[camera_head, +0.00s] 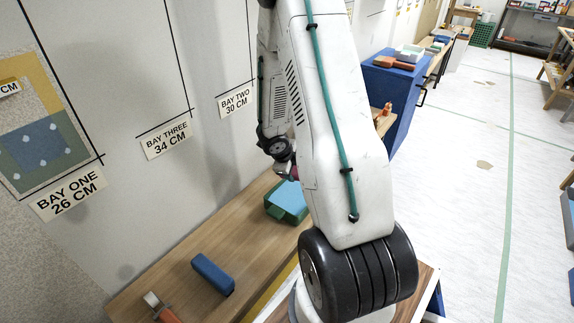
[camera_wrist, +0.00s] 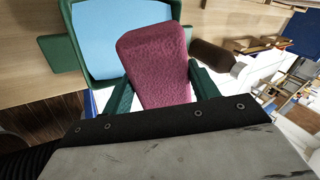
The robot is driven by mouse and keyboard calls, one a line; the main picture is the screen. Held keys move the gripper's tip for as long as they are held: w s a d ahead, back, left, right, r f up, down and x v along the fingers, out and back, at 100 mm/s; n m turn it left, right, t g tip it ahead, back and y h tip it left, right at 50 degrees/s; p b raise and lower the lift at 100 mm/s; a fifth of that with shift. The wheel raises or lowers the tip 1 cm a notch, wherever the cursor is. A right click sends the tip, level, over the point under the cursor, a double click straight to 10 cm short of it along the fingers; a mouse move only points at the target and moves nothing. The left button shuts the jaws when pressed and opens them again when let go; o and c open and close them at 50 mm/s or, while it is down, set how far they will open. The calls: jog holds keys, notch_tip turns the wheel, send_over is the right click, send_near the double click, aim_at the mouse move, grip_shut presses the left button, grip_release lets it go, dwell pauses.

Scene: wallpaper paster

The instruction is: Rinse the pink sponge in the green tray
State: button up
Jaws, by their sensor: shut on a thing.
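The pink sponge (camera_wrist: 158,65) is held between the two green fingers of my gripper (camera_wrist: 158,88) in the wrist view. The green tray (camera_wrist: 70,20) with light blue water (camera_wrist: 95,45) lies behind the sponge there, and the sponge overlaps its right part in the picture. I cannot tell whether the sponge touches the water. In the head view the green tray (camera_head: 272,212) sits on the wooden bench, partly hidden by my arm. A small bit of the sponge (camera_head: 294,172) shows above the tray beside my arm.
A blue block (camera_head: 213,274) and an orange-handled tool (camera_head: 163,308) lie on the wooden bench (camera_head: 180,248) nearer the camera. The wall with bay labels (camera_head: 167,138) runs along the left. A blue cabinet (camera_head: 392,92) stands further back. The floor at right is open.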

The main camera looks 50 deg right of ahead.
notch_tip(320, 180, down, 8)
jog(key=shift+r, duration=0.15)
dwell(0.5)
jog(key=shift+f, duration=0.2)
dwell(0.4)
jog(key=shift+f, duration=1.25)
jog(key=shift+f, duration=0.1)
jog(key=shift+a, duration=0.1)
